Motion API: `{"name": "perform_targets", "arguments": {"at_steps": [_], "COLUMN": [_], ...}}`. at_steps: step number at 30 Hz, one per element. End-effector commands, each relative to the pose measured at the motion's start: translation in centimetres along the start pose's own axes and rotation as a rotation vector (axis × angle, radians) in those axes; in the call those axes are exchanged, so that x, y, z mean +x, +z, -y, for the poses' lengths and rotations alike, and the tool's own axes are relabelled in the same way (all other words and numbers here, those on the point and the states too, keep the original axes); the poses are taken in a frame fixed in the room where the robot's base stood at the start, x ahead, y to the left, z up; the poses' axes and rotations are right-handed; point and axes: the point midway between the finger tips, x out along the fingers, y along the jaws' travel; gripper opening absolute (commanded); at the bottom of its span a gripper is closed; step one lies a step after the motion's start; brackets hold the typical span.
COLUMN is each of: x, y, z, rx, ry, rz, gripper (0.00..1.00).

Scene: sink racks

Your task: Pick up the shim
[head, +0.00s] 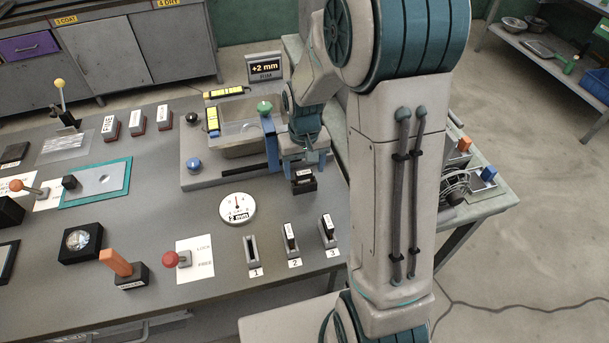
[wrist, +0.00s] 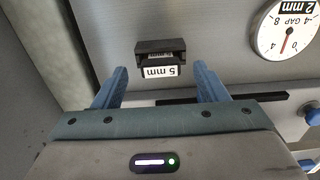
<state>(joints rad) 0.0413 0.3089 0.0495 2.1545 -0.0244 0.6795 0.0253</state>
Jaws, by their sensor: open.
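A small black block with a white "5 mm" label (wrist: 160,71) lies in the wrist view just ahead of my gripper (wrist: 160,72), roughly centred between the two blue fingers. A second, darker label shows behind the white one. The fingers are open, with a clear gap on each side of the block. In the head view the black block (head: 303,182) sits on the bench just below and in front of my gripper (head: 304,160). Other dark labelled shims stand in slot 2 (head: 291,250) and slot 3 (head: 328,243). Slot 1 (head: 252,262) looks empty.
A round "2 mm" gauge (head: 237,208) lies to the left of the block; it also shows in the wrist view (wrist: 289,30). A sink-like fixture (head: 188,158) with a green knob (head: 264,107) stands behind.

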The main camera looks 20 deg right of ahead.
Motion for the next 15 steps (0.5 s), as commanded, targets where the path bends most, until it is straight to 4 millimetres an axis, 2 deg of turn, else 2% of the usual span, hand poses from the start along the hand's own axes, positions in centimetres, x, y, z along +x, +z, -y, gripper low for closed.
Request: {"name": "perform_targets", "arguments": {"at_steps": [4, 12, 15], "x": [1.34, 1.57, 1.56], "y": [0.02, -0.03, -0.03], "z": [0.06, 0.08, 0.08], "rx": [-0.001, -0.001, -0.001], "ry": [0.000, 0.000, 0.000], "rz": [0.002, -0.001, -0.001], "gripper": [0.66, 0.66, 0.39]}}
